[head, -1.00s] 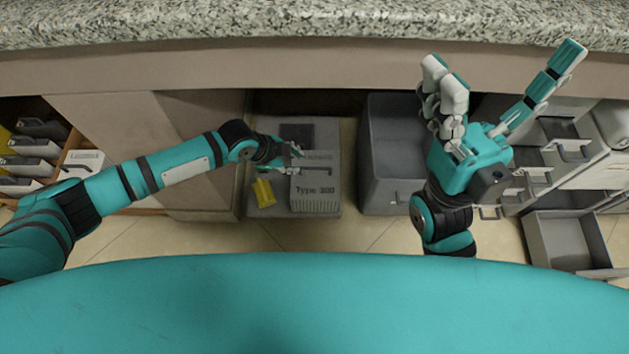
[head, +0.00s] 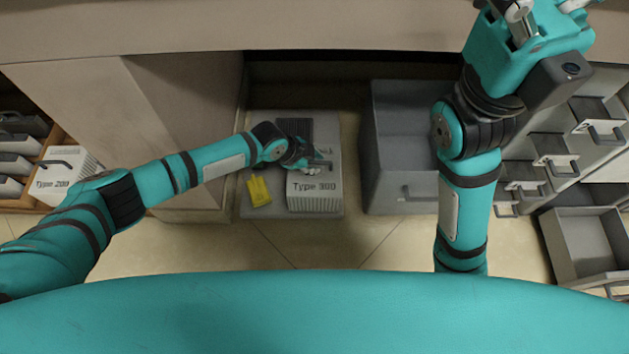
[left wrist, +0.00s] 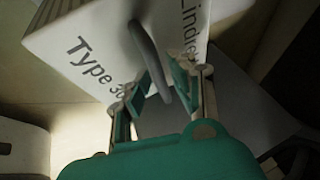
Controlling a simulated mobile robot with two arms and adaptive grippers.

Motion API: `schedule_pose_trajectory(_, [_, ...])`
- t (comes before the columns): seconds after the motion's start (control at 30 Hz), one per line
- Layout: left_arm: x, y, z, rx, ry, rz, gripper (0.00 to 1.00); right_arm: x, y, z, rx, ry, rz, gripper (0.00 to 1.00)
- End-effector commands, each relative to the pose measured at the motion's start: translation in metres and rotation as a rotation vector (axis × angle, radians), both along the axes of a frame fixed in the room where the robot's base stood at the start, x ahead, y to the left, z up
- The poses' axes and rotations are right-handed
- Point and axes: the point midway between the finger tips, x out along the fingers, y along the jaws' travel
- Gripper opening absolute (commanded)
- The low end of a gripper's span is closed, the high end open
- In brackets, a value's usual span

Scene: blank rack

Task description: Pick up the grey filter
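A light grey, box-shaped filter marked "Type 300" (head: 314,196) sits on a grey platform (head: 331,134) under the counter. It fills the top of the left wrist view (left wrist: 105,35), with a dark arched handle (left wrist: 148,42). My left gripper (head: 318,168) is at the filter's top. In the left wrist view its two fingers (left wrist: 162,82) are spread on either side of the handle, with gaps beside it, so it looks open. My right gripper (head: 540,8) is high at the top edge of the head view, its fingertips cut off.
A yellow tag (head: 259,191) lies on the platform left of the filter. A grey bin (head: 405,195) stands to the right. A "Type 200" box (head: 66,178) is at the left. Drawers (head: 585,240) stand open at the right. The counter overhangs above.

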Motion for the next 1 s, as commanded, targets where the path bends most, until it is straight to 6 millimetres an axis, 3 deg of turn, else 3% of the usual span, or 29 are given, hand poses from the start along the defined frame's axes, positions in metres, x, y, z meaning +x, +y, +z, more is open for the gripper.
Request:
schedule_pose_trajectory(0.07, [0.0021, -0.0032, -0.0075, -0.001, -0.001, 0.0, 0.23, -0.0028, 0.0003, 0.0001, -0.001, -0.016, -0.001, 1.0])
schedule_pose_trajectory(0.37, [0.0029, -0.0039, -0.0073, 0.0, -0.001, 0.0, 0.22, -0.0038, 0.0006, 0.0038, -0.002, -0.022, -0.002, 1.0])
schedule_pose_trajectory(0.53, [0.0027, -0.0038, -0.0072, 0.0, -0.001, 0.0, 0.0, -0.0037, 0.0007, 0.0036, -0.002, -0.022, -0.002, 1.0])
schedule_pose_trajectory(1.0, [0.0035, -0.0044, -0.0059, -0.002, -0.004, -0.001, 0.0, -0.0036, 0.0008, 0.0036, -0.002, -0.022, -0.001, 1.0])
